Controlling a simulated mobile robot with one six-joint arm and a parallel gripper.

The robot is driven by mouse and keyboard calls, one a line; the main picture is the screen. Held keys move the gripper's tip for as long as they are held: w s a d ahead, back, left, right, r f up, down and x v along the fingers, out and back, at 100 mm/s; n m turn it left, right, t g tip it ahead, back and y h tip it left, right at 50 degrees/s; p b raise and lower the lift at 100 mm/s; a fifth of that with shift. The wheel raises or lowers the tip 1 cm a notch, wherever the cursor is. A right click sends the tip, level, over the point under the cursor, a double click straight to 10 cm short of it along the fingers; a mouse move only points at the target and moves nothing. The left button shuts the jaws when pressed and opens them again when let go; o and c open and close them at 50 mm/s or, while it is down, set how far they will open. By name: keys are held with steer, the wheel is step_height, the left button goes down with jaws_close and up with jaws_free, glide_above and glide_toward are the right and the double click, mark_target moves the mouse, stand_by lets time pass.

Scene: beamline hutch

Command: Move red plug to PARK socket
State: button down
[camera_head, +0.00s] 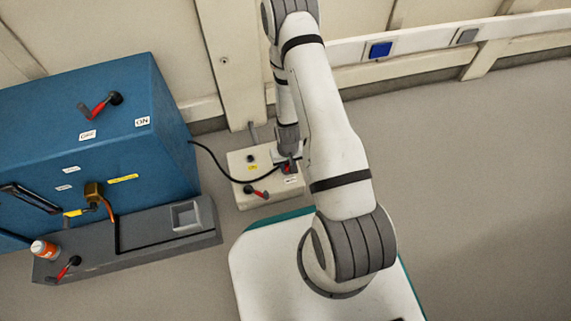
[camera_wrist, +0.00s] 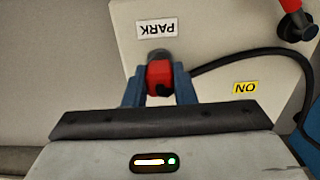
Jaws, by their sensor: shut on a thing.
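The red plug (camera_wrist: 159,76) is held between the two blue fingers of my gripper (camera_wrist: 158,88) in the wrist view. In the head view the plug (camera_head: 289,168) shows small and partly hidden under my gripper (camera_head: 288,160). The plug is at the white socket box (camera_head: 245,198), right by the PARK label (camera_wrist: 156,28); this label also shows in the head view (camera_head: 291,180). A dark round part shows just beyond the plug; the PARK socket itself is hidden, and I cannot tell whether the plug is seated. A black cable (camera_wrist: 235,59) runs from the plug.
The white box also bears a yellow ON label (camera_wrist: 245,87), a dark socket (camera_head: 250,158) and a red-handled lever (camera_head: 257,192). The cable leads to a large blue cabinet (camera_head: 160,110) at left, with a grey plinth (camera_head: 140,235) before it. The floor at right is clear.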

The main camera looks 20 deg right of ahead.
steer(key=c, duration=1.1)
jaws_free()
step_height(320, 180, up, 8)
steer(key=p, duration=0.4)
steer(key=shift+f, duration=0.15)
